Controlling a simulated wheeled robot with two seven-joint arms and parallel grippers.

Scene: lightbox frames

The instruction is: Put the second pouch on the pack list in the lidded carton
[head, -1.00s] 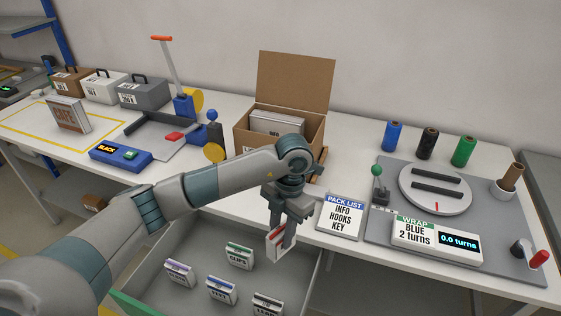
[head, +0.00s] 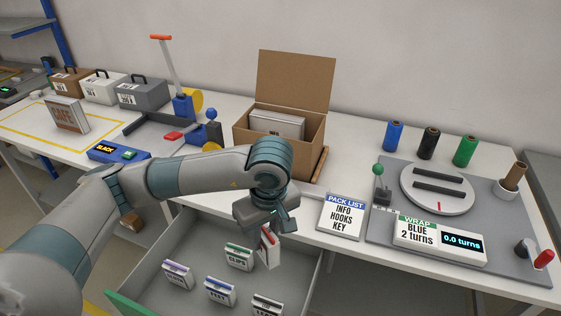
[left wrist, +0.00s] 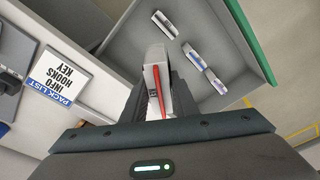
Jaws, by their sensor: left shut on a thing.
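My left gripper (head: 268,230) is shut on a white pouch with a red strip (head: 270,253), held tilted over the open drawer. The held pouch also shows between the fingers in the left wrist view (left wrist: 152,76); its label is not readable. The pack list (head: 341,217) lies on the table and reads INFO, HOOKS, KEY; it also shows in the left wrist view (left wrist: 50,83). The brown carton (head: 256,148) stands behind my arm with its lid (head: 296,80) up. A pale packet (head: 277,125) is inside it. My right gripper is not in view.
The grey drawer (head: 200,232) holds several pouches, including a green-topped one (head: 239,256). A wrap station with a turntable (head: 437,190) is at the right.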

